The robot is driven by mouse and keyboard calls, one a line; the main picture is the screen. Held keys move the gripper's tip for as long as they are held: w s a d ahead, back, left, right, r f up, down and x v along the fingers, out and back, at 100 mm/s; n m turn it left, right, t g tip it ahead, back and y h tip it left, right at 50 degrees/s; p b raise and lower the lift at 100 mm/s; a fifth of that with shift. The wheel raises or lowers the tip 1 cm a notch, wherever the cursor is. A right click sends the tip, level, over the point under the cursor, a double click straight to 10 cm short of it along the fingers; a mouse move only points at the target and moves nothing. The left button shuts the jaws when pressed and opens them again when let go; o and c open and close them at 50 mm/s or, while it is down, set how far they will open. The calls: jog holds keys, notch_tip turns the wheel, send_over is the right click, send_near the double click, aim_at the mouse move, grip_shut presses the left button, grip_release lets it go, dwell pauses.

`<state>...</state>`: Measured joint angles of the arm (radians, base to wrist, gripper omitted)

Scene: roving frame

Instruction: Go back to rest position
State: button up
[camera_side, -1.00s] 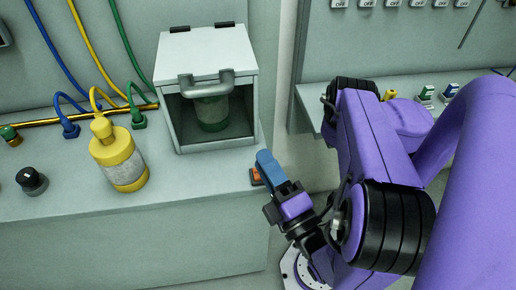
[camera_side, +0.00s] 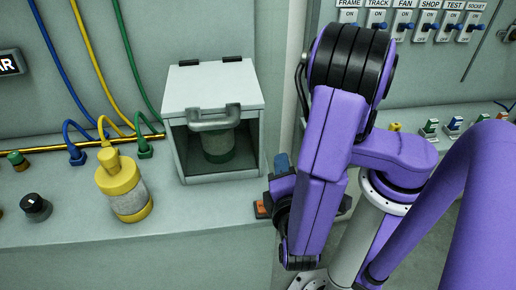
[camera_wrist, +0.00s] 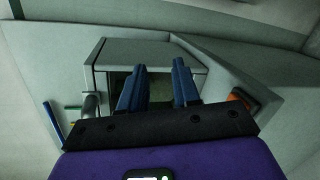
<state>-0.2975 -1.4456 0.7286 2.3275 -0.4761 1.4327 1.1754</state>
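My gripper (camera_side: 282,164) is at the right end of the counter in the side view, mostly hidden behind my purple arm links. In the wrist view its two blue fingers (camera_wrist: 158,88) stand apart with a gap between them, and nothing is held there. Beyond the fingers in the wrist view is the box (camera_wrist: 150,52), with its dark opening partly behind them. In the side view the box (camera_side: 212,90) stands on the counter with its handled lid on top and a green-banded container (camera_side: 218,146) inside.
A yellow bottle (camera_side: 124,187) and a black knob (camera_side: 35,207) are on the counter (camera_side: 170,245). An orange rocker switch (camera_side: 262,208) sits at its right end, close to my arm; it also shows in the wrist view (camera_wrist: 245,100). Cables plug in at the left. Labelled switches (camera_side: 425,28) line the back right.

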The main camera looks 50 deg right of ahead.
jog(key=s+d+r+g+y, duration=0.2)
jog(key=d+r+g+y, duration=0.1)
jog(key=y, duration=0.3)
jog(key=s+d+r+n+g+y, duration=0.1)
jog(key=d+r+g+y, duration=0.2)
jog(key=d+g+y, duration=0.3)
jog(key=shift+s+y, duration=0.3)
jog(key=shift+s, duration=0.05)
